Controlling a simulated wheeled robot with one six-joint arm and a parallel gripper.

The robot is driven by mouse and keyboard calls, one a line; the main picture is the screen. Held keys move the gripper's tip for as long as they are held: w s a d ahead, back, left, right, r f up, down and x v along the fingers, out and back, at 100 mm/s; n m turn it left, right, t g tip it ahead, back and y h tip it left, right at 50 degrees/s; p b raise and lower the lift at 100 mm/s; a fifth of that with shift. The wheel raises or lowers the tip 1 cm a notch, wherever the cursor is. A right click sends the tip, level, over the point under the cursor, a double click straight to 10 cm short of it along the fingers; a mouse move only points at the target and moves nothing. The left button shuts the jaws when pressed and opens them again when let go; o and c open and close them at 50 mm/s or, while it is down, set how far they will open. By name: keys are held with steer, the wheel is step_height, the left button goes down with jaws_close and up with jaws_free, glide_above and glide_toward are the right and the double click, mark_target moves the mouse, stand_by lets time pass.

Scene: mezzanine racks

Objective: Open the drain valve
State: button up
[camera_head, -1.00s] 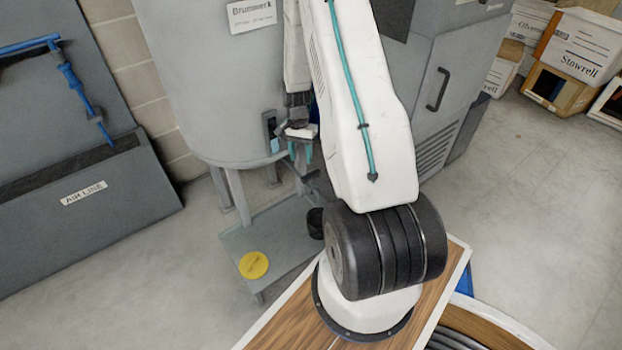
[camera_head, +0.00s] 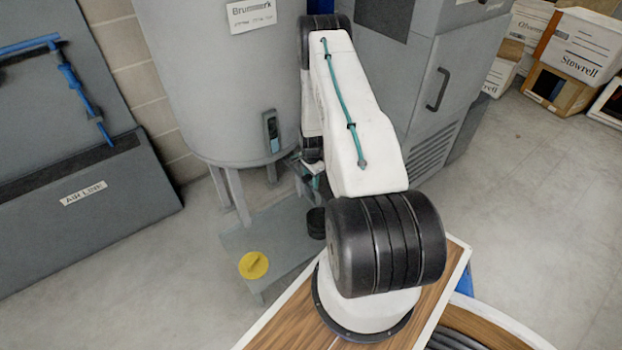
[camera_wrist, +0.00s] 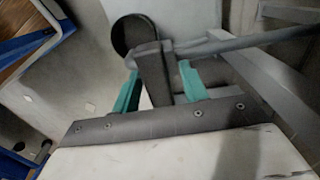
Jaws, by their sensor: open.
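The grey tank (camera_head: 225,80) stands on legs at the centre left in the head view. My gripper (camera_wrist: 160,88) shows in the wrist view with its two teal fingers apart. A dark grey bar-like part (camera_wrist: 153,72) lies between the fingers in that view; I cannot tell whether they touch it or whether it is the drain valve's handle. A dark round, open-ended part (camera_wrist: 135,36) is just beyond it. In the head view my arm hides most of the gripper, under the tank's lower right edge. The drain valve cannot be clearly made out there.
A low grey platform (camera_head: 275,232) below the tank bears a yellow round piece (camera_head: 254,265) and a dark cylinder (camera_head: 316,222). A grey cabinet (camera_head: 450,80) stands close to the arm's right. Cartons (camera_head: 580,45) are at the back right. The right floor is clear.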

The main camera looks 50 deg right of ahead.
steer(key=shift+f, duration=0.2)
jaws_close()
